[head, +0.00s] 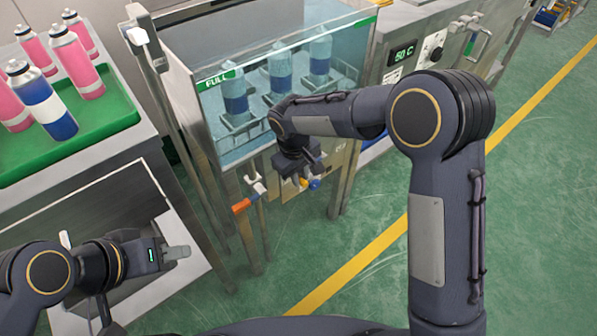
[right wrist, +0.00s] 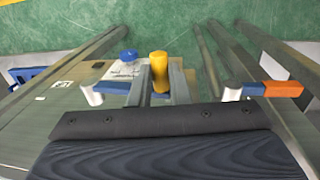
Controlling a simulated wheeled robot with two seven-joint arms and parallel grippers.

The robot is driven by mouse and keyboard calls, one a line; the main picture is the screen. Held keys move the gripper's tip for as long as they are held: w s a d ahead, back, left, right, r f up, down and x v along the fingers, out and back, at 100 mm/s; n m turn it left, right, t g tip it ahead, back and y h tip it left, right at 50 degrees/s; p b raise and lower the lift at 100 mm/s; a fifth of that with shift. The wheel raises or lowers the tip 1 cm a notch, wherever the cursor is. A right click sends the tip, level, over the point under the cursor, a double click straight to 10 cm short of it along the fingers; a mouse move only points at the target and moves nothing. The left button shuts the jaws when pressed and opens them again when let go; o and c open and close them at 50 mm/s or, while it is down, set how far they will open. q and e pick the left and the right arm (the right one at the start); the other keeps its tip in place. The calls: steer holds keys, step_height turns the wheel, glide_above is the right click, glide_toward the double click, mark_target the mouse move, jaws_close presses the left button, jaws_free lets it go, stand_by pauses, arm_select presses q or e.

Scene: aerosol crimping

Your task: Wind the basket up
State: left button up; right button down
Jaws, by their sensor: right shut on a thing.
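The basket (head: 283,97) is a metal rack down inside the glass-fronted water tank (head: 215,140). Three blue-banded cans (head: 281,70) stand in it. My right gripper (head: 303,182) reaches down in front of the tank, and its jaws are shut on a yellow handle (right wrist: 160,66), seen between the fingers in the right wrist view. A blue knob (head: 315,184) sits beside it, also in the right wrist view (right wrist: 128,55). My left gripper (head: 178,253) is at the lower left, away from the tank; its finger gap is not clear.
An orange-handled valve (head: 241,206) is left of my right gripper, also in the right wrist view (right wrist: 284,89). A green tray (head: 100,128) with pink cans and one blue can stands at left. A control panel (head: 403,54) reads 50 C. Green floor is clear at lower right.

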steer(key=d+r+y+p, duration=0.1)
steer(key=p, duration=0.1)
steer(key=w+r+g+y+p, duration=0.1)
steer(key=r+p, duration=0.1)
steer(key=w+d+r+g+y+p, duration=0.1)
steer(key=p, duration=0.2)
steer(key=shift+d+r, duration=0.3)
steer(key=shift+r, duration=0.1)
steer(key=shift+w+d, duration=0.1)
